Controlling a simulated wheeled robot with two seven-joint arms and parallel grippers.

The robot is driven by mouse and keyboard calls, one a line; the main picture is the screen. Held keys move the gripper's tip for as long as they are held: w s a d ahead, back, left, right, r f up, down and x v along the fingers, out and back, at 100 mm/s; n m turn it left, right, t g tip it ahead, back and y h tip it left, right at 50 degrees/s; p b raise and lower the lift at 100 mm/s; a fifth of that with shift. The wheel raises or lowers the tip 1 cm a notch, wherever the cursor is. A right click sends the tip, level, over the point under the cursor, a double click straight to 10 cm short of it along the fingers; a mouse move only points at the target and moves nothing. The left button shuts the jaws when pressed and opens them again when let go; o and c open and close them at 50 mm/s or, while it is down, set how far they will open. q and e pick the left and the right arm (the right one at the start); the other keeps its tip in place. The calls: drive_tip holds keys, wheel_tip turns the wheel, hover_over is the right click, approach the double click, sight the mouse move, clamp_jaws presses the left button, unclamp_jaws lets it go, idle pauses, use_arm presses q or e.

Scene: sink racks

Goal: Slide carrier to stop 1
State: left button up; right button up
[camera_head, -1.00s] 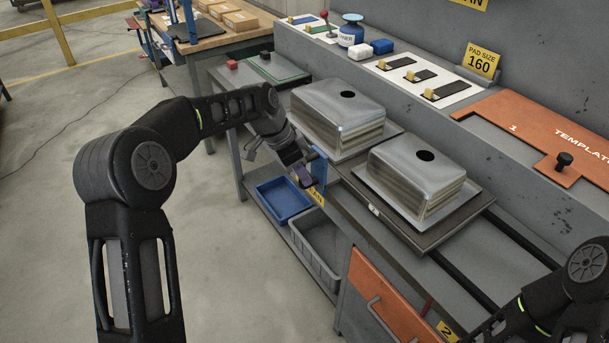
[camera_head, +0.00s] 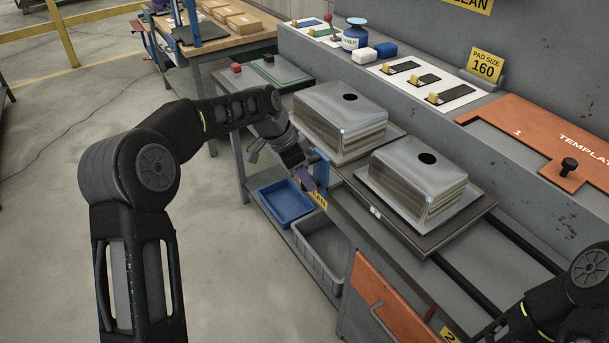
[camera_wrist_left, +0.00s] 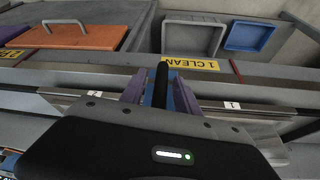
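The carrier (camera_head: 426,243), a dark flat plate on rails, bears an upturned steel sink stack (camera_head: 415,180) on a lighter sheet. A second steel sink stack (camera_head: 340,118) stands just left of it. My left gripper (camera_head: 308,178) is low at the bench's front edge, by the left end of the carrier. In the left wrist view its two purple fingers (camera_wrist_left: 159,92) stand apart on either side of a black upright bar (camera_wrist_left: 160,84), with narrow gaps showing. A yellow "1 CLEAN" label (camera_wrist_left: 191,64) is on the bench front just beyond. My right gripper is out of view.
Two dark rails (camera_head: 500,262) run on to the right, free of things. Below are a blue bin (camera_head: 285,203) and a grey bin (camera_head: 322,250). An orange template (camera_head: 540,140) lies behind.

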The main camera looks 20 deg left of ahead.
use_arm(q)
drive_tip(key=v, duration=0.7)
drive_tip(key=shift+r+b, duration=0.3)
drive_tip(key=shift+r, duration=0.05)
drive_tip(key=shift+a, duration=0.15)
